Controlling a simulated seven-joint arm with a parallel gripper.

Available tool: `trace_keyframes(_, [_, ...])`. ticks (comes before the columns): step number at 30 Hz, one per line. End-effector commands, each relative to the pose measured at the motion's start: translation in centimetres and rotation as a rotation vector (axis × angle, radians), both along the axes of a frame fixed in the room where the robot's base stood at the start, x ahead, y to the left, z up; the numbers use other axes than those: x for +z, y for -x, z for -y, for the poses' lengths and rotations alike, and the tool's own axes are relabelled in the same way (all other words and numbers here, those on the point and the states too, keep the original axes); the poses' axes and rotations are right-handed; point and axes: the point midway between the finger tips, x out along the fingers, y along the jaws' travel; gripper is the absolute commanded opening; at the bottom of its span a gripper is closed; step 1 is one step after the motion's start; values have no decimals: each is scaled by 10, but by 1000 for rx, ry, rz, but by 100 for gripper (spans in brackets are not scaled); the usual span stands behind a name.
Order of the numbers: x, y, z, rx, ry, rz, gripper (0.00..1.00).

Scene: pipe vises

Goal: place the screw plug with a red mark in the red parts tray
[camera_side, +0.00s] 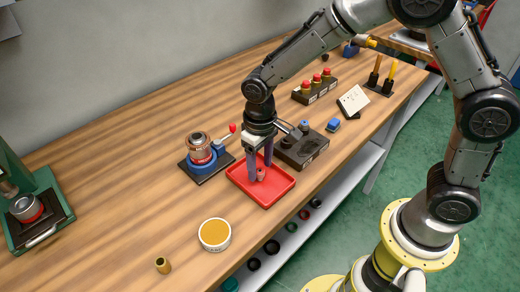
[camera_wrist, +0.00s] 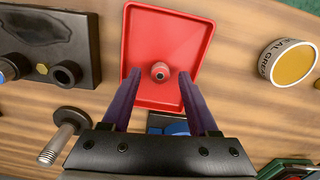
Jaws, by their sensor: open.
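The red parts tray (camera_side: 284,196) lies on the wooden bench; it also shows in the wrist view (camera_wrist: 190,32). A small screw plug (camera_wrist: 160,71) sits in the tray, with a pale rim and a reddish centre on top. In the side view the plug (camera_side: 261,174) shows reddish between the fingers. My gripper (camera_side: 260,170) points down into the tray, its purple fingers on either side of the plug. In the wrist view my gripper (camera_wrist: 159,82) is open, with a gap between each finger and the plug. Whether the plug touches the tray floor is hard to tell.
A blue vise (camera_side: 203,164) holding a metal pipe stands left of the tray. A dark block (camera_side: 302,148) with holes is close behind it. A grease tin (camera_side: 215,235) and a brass fitting (camera_side: 162,265) stand in front. A green vise (camera_side: 36,213) is far left.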

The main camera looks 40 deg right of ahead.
Motion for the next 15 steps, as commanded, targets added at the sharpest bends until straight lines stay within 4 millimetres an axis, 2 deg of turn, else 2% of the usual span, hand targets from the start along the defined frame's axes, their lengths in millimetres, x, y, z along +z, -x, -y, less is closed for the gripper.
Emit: trace_keyframes(15, [96, -1, 0, 0, -2, 6, 60])
